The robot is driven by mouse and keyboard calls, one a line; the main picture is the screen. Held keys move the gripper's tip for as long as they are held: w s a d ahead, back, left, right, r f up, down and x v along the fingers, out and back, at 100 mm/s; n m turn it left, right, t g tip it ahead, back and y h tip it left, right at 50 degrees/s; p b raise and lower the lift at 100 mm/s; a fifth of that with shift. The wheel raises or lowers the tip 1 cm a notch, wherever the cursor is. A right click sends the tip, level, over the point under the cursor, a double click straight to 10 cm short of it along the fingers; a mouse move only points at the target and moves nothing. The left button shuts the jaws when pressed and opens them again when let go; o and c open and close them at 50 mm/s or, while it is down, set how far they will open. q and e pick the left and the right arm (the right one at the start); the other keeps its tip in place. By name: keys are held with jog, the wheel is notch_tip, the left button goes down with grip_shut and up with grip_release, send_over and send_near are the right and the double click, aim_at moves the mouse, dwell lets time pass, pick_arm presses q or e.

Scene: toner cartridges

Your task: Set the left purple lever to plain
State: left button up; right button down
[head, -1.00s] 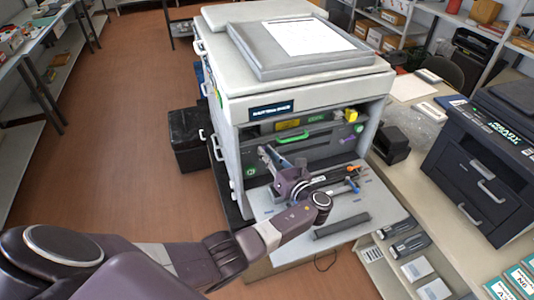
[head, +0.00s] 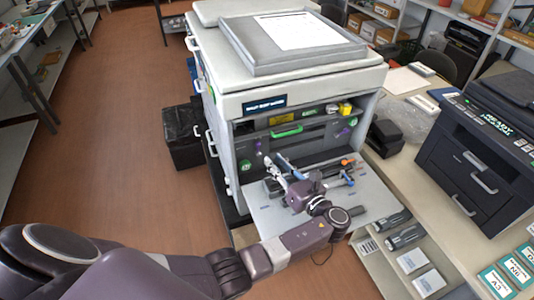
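The large white printer (head: 300,80) has its front open, showing a dark inner panel. A small purple lever (head: 258,146) shows at the left of that panel, above a green round label (head: 246,165). Another purple part (head: 345,131) sits at the right of the panel. Which setting the left lever is at is too small to read. My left gripper (head: 280,164) is in front of the opening, below and right of the left purple lever and apart from it. Its fingers blend with the parts behind, so their gap is unclear. My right gripper is not in view.
A green handle (head: 286,132) spans the middle of the panel. The lowered front door (head: 265,222) lies below my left gripper, with blue- and orange-tipped parts (head: 347,171) above it. A desk with a dark printer (head: 480,160) stands to the right. Floor is clear at left.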

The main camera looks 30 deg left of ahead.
pick_arm(q)
jog(key=v, duration=0.3)
jog(key=shift+s+d, duration=0.2)
jog(key=shift+d, duration=0.1)
jog(key=shift+f, duration=0.1)
